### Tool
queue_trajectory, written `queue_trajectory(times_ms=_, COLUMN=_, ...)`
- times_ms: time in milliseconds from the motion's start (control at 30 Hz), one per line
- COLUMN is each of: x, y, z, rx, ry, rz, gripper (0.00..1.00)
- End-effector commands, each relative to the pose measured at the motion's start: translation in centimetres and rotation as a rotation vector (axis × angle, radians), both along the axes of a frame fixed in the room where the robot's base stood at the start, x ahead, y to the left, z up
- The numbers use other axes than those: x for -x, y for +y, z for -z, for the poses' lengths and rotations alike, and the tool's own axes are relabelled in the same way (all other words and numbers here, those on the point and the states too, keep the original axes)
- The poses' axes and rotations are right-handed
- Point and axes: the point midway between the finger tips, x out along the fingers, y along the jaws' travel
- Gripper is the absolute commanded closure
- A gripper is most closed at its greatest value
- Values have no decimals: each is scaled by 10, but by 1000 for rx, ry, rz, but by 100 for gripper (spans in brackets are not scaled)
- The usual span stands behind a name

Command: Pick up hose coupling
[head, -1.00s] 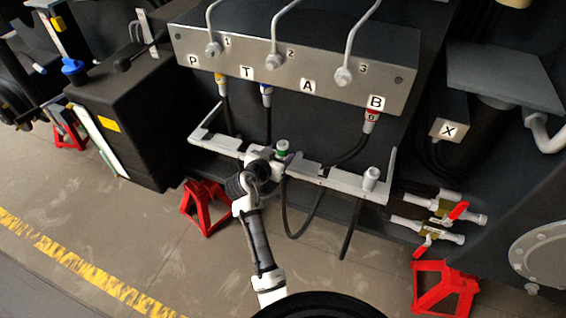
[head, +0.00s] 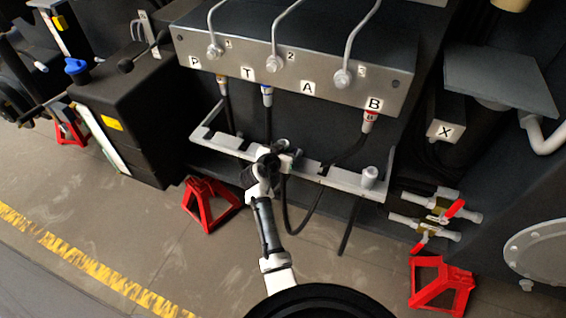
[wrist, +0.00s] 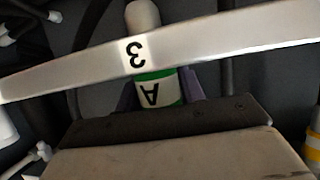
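In the wrist view the hose coupling (wrist: 157,92) shows a green band and an "A" label. Its pale end (wrist: 142,16) sticks out past a metal bar marked "3" (wrist: 230,40). My gripper (wrist: 158,100) is at the coupling, with a purplish finger on each side of it. The fingers look close to its sides, but whether they press on it is hidden by the gripper body. In the head view my gripper (head: 284,152) is at the middle of the pale holder rail (head: 335,181), covering the coupling.
Above the rail is a metal port block (head: 290,72) labelled P, T, A and B, with hoses hanging below. Brass valves with red handles (head: 437,212) are at the right. Red stands (head: 208,204) are on the floor. A yellow-banded part (wrist: 314,140) is at the wrist view's right edge.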

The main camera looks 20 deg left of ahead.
Motion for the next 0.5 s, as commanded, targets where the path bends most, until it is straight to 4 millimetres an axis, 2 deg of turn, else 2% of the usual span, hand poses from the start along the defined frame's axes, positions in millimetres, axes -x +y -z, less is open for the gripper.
queue_trajectory(times_ms=33, x=0, y=0, z=0, rx=0, ry=0, rz=0, gripper=68)
queue_trajectory(times_ms=267, x=0, y=0, z=0, rx=0, ry=0, rz=0, gripper=98)
queue_trajectory(times_ms=500, x=0, y=0, z=-2, rx=-1, ry=-3, rz=-1, gripper=100)
